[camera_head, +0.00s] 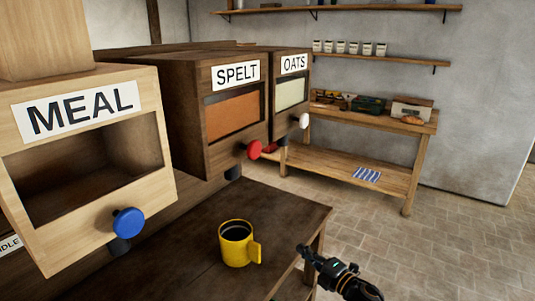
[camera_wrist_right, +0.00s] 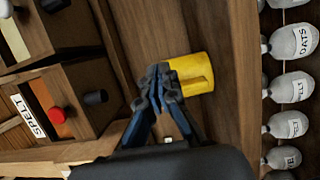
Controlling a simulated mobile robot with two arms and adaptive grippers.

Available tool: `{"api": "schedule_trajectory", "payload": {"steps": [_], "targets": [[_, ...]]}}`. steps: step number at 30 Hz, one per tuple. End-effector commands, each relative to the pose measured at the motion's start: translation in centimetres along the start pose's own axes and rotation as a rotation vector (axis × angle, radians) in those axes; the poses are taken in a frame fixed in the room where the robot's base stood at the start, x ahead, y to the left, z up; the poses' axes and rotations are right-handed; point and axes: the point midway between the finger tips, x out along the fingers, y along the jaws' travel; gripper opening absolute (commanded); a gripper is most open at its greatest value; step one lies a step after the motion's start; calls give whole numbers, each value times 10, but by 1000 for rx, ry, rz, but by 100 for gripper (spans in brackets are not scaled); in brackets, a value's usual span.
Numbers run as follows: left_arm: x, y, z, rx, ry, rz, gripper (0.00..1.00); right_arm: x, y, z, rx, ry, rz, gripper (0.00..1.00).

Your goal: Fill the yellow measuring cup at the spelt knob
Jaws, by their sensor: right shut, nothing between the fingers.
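The yellow measuring cup (camera_head: 234,246) stands upright on the dark bench, its handle to the right. Its inside looks dark. The spelt bin (camera_head: 192,112) is behind it, with a SPELT label, an orange-brown window, a red knob (camera_head: 253,150) and a dark spout (camera_head: 233,173) below. The cup is in front of that spout, not under it. My right gripper (camera_head: 304,254) is shut and empty, right of the cup and apart from it. In the right wrist view its fingertips (camera_wrist_right: 158,74) overlap the edge of the cup (camera_wrist_right: 195,72). My left gripper is out of view.
The meal bin (camera_head: 150,150) with a blue knob (camera_head: 128,222) juts out at the left. The oats bin (camera_head: 291,92) has a white knob (camera_head: 303,121). Labelled pale sacks (camera_wrist_right: 291,87) line the right of the wrist view. A wooden table (camera_head: 350,170) stands behind. The bench right of the cup is clear.

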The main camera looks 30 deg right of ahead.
Motion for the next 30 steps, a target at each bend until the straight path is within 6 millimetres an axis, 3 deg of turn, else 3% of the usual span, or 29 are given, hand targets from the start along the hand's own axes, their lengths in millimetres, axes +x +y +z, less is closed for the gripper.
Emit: {"api": "schedule_trajectory", "payload": {"steps": [1,3,6,9,12,18,30], "targets": [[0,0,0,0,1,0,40,5,50,3,-144,49,68,0],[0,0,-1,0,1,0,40,6,114,1,-361,112,145,0],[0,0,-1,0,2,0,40,-2,190,-8,-681,183,222,0],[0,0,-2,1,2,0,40,-17,245,-20,-979,226,258,0],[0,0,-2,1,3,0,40,-31,282,-28,-1223,246,262,0],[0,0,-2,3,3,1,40,-49,317,-35,-1499,250,234,0],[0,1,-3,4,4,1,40,-52,322,-36,-1545,248,225,0]]}}
